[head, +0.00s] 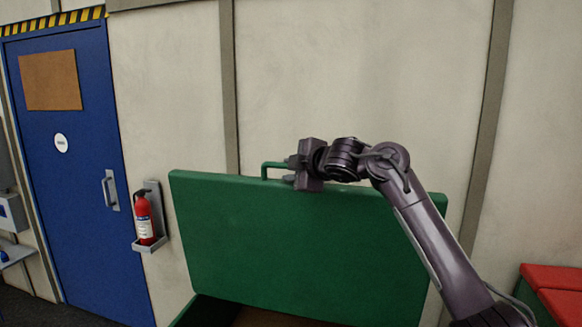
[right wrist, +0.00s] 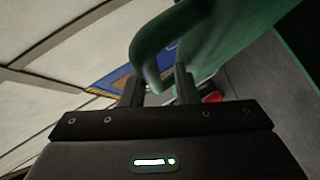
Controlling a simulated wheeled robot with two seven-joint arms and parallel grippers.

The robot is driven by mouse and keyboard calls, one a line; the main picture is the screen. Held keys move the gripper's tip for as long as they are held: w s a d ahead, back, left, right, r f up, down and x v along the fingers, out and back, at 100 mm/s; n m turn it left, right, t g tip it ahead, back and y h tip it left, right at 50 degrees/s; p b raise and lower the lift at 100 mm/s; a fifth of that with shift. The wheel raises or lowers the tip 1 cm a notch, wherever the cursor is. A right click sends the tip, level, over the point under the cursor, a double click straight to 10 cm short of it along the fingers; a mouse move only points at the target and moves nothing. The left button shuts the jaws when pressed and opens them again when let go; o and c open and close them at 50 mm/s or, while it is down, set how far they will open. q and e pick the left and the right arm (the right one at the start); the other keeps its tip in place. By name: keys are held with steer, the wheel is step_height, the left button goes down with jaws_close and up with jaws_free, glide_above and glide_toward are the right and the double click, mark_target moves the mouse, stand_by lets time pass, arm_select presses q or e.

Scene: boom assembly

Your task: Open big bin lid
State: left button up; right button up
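The big bin's green lid (head: 300,245) stands raised and nearly upright in the head view, its broad face toward me. A green bar handle (head: 272,165) sits on its top edge. My right gripper (head: 290,171) is at this handle. In the right wrist view, the two fingers (right wrist: 158,88) are on either side of the handle (right wrist: 146,52) with little gap, and appear shut on it. The lid (right wrist: 225,35) runs off to the upper right there. The open bin (head: 198,312) shows only a little below the lid. My left gripper is not in view.
A pale panelled wall (head: 360,70) is close behind the lid. A red fire extinguisher (head: 144,218) hangs left of the lid, beside a blue door (head: 85,180). A red-topped green box (head: 555,290) stands at the lower right.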

steer(key=shift+o, duration=0.8)
steer(key=shift+w+f, duration=0.1)
steer(key=shift+w, duration=0.05)
steer(key=shift+d, duration=0.1)
steer(key=shift+s+d+b, duration=0.1)
steer(key=shift+s+b, duration=0.15)
steer(key=shift+b, duration=0.1)
steer(key=b+v, duration=0.3)
steer(key=v, duration=0.4)
steer(key=shift+r+b, duration=0.2)
steer(key=shift+b, duration=0.15)
steer(key=shift+d, duration=0.1)
